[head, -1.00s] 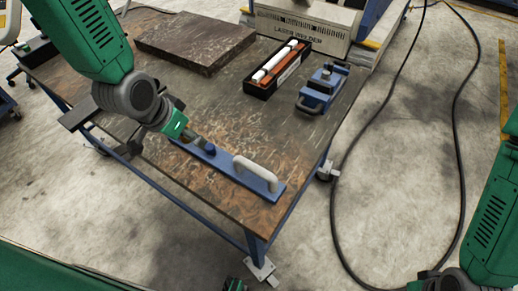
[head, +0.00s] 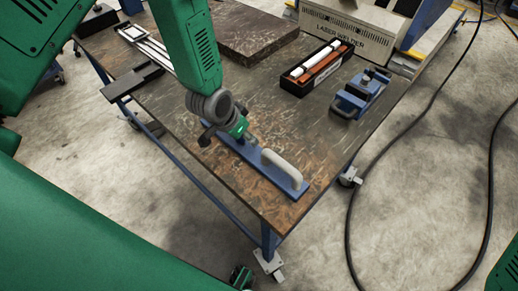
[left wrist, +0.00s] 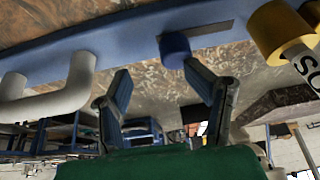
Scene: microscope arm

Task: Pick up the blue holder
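The blue holder is a long flat bar (head: 296,190) lying on the table near its front edge, with a pale loop handle (head: 282,168) at its right end. In the left wrist view the bar (left wrist: 120,38) spans the top, with the handle (left wrist: 60,95) at left and a short blue knob (left wrist: 174,48) near the middle. My left gripper (head: 247,138) is over the bar's left part in the head view. Its two fingers (left wrist: 157,78) are apart with nothing between them; the knob is just beyond the right fingertip.
A yellow cylinder (left wrist: 280,30) is beside the bar in the left wrist view. On the table (head: 210,165) are a dark slab (head: 255,35), a black box with rods (head: 312,75) and a blue device (head: 358,95). A laser welder (head: 345,30) stands behind.

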